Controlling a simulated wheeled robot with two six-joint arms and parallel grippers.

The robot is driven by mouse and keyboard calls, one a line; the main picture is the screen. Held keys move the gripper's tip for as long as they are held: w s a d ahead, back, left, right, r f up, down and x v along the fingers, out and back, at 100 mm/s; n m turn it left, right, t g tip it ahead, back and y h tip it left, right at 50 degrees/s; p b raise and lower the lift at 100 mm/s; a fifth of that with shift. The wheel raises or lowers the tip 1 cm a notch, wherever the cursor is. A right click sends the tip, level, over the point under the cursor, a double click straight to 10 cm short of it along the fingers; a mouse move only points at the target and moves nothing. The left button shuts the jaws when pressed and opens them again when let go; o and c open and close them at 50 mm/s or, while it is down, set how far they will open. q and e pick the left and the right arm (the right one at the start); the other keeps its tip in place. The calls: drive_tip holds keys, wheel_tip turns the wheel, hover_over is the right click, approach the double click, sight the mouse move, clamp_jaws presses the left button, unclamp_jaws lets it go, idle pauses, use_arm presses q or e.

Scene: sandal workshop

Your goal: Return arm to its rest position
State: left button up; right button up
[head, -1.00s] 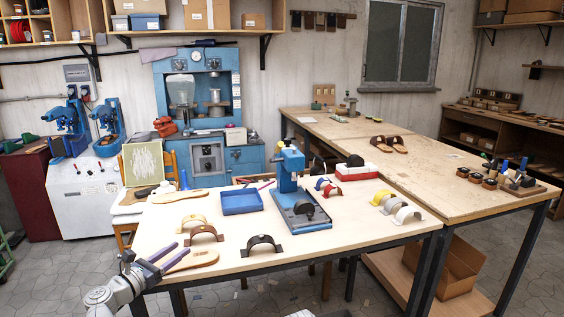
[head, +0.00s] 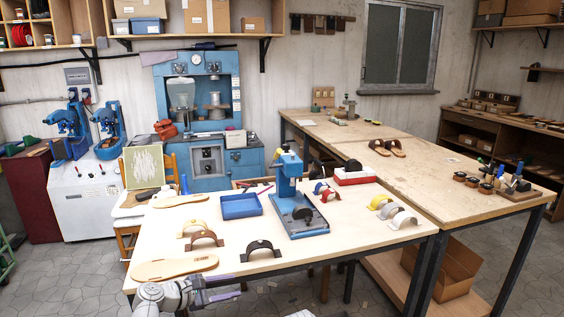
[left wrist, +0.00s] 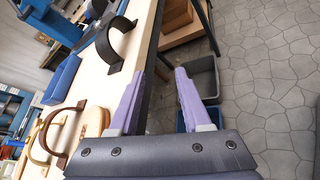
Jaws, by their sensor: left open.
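My left gripper (head: 222,296) is low in the head view, beside the front edge of the near worktable (head: 150,240). Its purple fingers point right. In the left wrist view the left gripper (left wrist: 157,92) is open, with nothing between its fingers. A tan sole (head: 175,268) lies at the table's front left corner, apart from the gripper. A black arched strap (head: 262,247) stands on the table above and to the right of the gripper; it also shows in the left wrist view (left wrist: 122,38). My right gripper is not in view.
Brown (head: 204,239) and yellow (head: 193,227) arched straps, a blue tray (head: 240,207) and a blue press (head: 289,178) are on the table. In the left wrist view a grey bin (left wrist: 206,76) stands on the floor below, beside open floor.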

use_arm(q)
drive_tip(key=s+d+f+m+g+y+p, duration=0.2)
drive_tip(key=s+d+f+m+g, duration=0.15)
drive_tip(key=s+d+m, duration=0.35)
drive_tip(key=s+d+f+m+g+y+p, duration=0.1)
drive_tip(key=s+m+g+y+p, duration=0.4)
drive_tip(key=s+m+y, duration=0.4)
drive_tip(key=shift+s+d+f+m+g+y, duration=0.35)
drive_tip(key=shift+s+m, duration=1.8)
drive_tip(key=shift+m, duration=1.45)
